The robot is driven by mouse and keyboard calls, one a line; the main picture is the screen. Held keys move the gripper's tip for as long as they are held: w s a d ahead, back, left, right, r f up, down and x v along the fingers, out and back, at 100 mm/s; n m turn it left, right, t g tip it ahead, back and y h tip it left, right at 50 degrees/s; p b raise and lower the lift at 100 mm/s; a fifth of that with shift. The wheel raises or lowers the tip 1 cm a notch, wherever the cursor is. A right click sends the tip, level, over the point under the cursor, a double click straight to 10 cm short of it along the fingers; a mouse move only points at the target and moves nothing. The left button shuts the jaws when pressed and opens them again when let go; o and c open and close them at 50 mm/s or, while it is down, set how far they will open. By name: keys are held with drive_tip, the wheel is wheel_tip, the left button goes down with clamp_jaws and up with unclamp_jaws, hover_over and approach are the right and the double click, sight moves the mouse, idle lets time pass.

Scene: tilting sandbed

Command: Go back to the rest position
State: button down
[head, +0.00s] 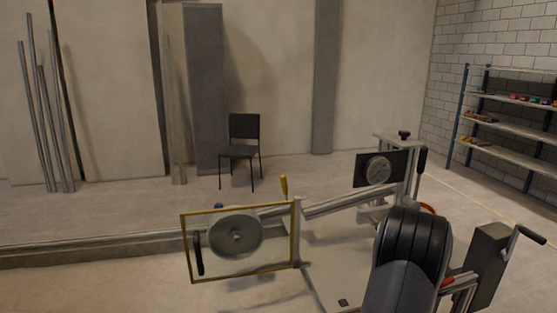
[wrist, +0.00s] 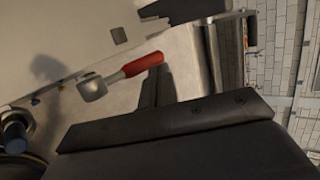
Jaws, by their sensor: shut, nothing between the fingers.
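My gripper (wrist: 157,78) shows in the wrist view as dark fingers beyond a wide black palm. The fingers are together with nothing between them. A lever with a red handle (wrist: 142,65) and a round metal end appears close by the fingertips; I cannot tell if they touch. In the head view my dark arm rises at the lower right and hides part of the sandbed rig; the fingers are not clearly visible there. The rig has a yellow-framed clear panel (head: 272,253) with a grey disc (head: 236,237) at its left, and a dark plate with a round dial (head: 378,170) at the back.
A crank box (head: 488,262) with a black handle stands right of my arm. A yellow-handled tool (head: 284,187) stands upright behind the panel. A black chair (head: 240,140), leaning metal poles (head: 40,115) and blue shelving (head: 510,120) are farther back.

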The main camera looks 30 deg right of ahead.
drive_tip(key=shift+w+a+r+b, duration=0.15)
drive_tip(key=shift+a+b, duration=0.15)
drive_tip(key=shift+a, duration=0.1)
drive_tip(key=shift+w+a+r+b, duration=0.1)
drive_tip(key=shift+a+b, duration=0.2)
drive_tip(key=shift+a, duration=0.05)
drive_tip(key=shift+a, duration=0.1)
drive_tip(key=shift+r+p, duration=0.1)
drive_tip(key=shift+p, duration=0.25)
